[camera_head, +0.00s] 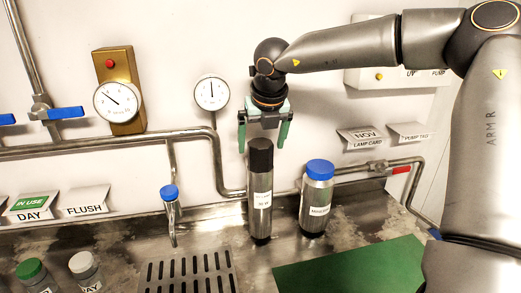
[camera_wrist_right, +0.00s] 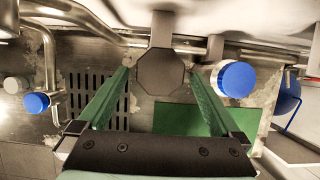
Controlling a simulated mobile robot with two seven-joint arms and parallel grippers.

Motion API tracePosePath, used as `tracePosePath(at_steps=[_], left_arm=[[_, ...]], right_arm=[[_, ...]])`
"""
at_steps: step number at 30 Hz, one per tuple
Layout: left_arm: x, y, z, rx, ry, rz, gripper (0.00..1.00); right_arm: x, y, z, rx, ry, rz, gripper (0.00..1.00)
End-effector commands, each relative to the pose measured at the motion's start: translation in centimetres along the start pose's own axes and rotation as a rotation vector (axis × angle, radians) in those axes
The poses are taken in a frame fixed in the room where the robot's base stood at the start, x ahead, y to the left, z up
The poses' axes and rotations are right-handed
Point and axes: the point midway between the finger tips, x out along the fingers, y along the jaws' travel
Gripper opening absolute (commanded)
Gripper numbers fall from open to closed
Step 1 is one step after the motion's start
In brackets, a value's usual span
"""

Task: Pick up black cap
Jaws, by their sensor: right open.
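The black cap (camera_head: 261,154) sits on top of a tall, slim grey bottle (camera_head: 260,205) with a white label, standing upright on the metal counter. My right gripper (camera_head: 263,146) is open, with its green fingers pointing down just above the cap, one toward each side. In the right wrist view the cap (camera_wrist_right: 160,72) shows from above as a dark octagon, beyond and between the open green fingers (camera_wrist_right: 160,103). The fingers do not appear to touch it. My left gripper is not in view.
A blue-capped bottle (camera_head: 317,198) stands close to the right of the tall bottle. A blue-topped tap (camera_head: 171,205) and a drain grate (camera_head: 188,275) are to the left. A green mat (camera_head: 350,268) lies in front at right. Pipes (camera_head: 222,175) run along the wall behind.

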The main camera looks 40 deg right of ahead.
Motion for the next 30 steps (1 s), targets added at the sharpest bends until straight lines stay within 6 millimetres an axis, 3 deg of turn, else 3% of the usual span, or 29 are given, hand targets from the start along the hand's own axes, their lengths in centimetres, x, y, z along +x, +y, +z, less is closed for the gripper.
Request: tracePosePath(at_steps=[6,14,30], left_arm=[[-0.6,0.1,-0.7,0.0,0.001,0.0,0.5],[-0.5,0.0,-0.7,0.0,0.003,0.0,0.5],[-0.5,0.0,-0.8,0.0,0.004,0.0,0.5]], right_arm=[[2.6,0.0,0.1,0.0,0.002,0.0,1.0],[3.0,0.0,0.1,0.0,0.0,0.0,1.0],[2.9,0.0,0.1,-0.001,0.0,0.001,0.4]])
